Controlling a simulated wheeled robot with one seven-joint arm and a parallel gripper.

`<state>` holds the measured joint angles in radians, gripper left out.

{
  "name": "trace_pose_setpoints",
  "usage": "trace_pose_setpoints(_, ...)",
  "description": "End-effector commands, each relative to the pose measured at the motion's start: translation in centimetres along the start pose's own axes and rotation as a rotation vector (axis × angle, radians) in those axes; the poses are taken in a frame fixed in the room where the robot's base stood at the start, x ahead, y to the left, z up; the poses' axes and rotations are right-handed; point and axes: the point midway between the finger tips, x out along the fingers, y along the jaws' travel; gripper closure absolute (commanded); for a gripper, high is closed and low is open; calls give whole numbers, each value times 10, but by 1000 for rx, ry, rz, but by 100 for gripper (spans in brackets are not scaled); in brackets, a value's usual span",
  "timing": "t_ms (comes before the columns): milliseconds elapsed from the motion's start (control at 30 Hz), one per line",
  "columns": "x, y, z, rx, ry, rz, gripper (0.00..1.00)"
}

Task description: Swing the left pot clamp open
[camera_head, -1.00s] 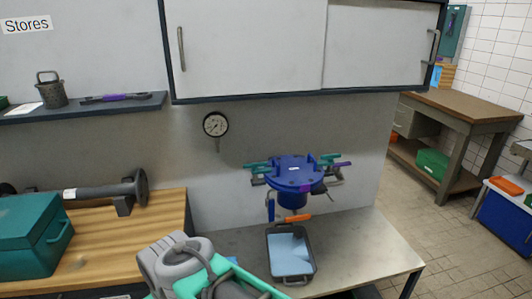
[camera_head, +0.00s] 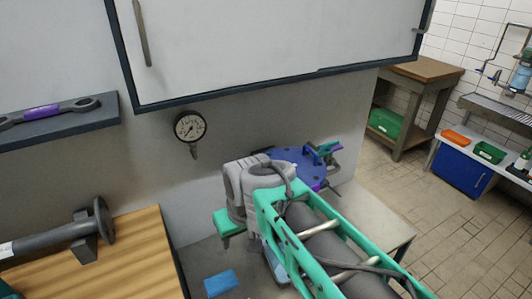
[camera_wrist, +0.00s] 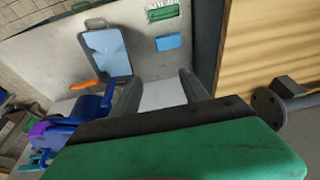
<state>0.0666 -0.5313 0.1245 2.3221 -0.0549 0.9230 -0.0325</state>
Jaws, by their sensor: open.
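The blue pot (camera_head: 297,158) is mounted at the wall above the metal bench, partly hidden behind my arm in the head view. A teal clamp handle (camera_head: 326,149) shows on the pot's right side. The left pot clamp is hidden behind my wrist in the head view. In the wrist view the blue pot (camera_wrist: 88,108) is at the left, with an orange handle (camera_wrist: 82,87) beside it and a purple part (camera_wrist: 38,130) at the far left. I cannot tell the left clamp there. My gripper (camera_wrist: 160,88) is open and empty, beside the pot and apart from it.
A grey tray (camera_wrist: 107,52) with a blue lining lies on the bench, and a blue cloth (camera_wrist: 168,43) is nearby. The wooden table (camera_head: 105,262) with a dark flanged pipe (camera_head: 55,235) is at left. A pressure gauge (camera_head: 190,128) and wall cabinet (camera_head: 250,45) are above.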

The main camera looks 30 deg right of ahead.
Motion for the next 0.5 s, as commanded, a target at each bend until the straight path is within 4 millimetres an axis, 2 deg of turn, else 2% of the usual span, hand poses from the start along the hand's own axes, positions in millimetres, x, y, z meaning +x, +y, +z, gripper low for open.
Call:
trace_pose_setpoints(33,-34,16,-38,14,14,2,42)
trace_pose_setpoints(100,-60,41,-81,21,36,2,37)
trace_pose_setpoints(200,-85,78,-127,26,62,8,28)
trace_pose_setpoints(333,-96,106,-154,23,83,15,18)
trace_pose_setpoints(500,-73,107,-157,19,83,13,4)
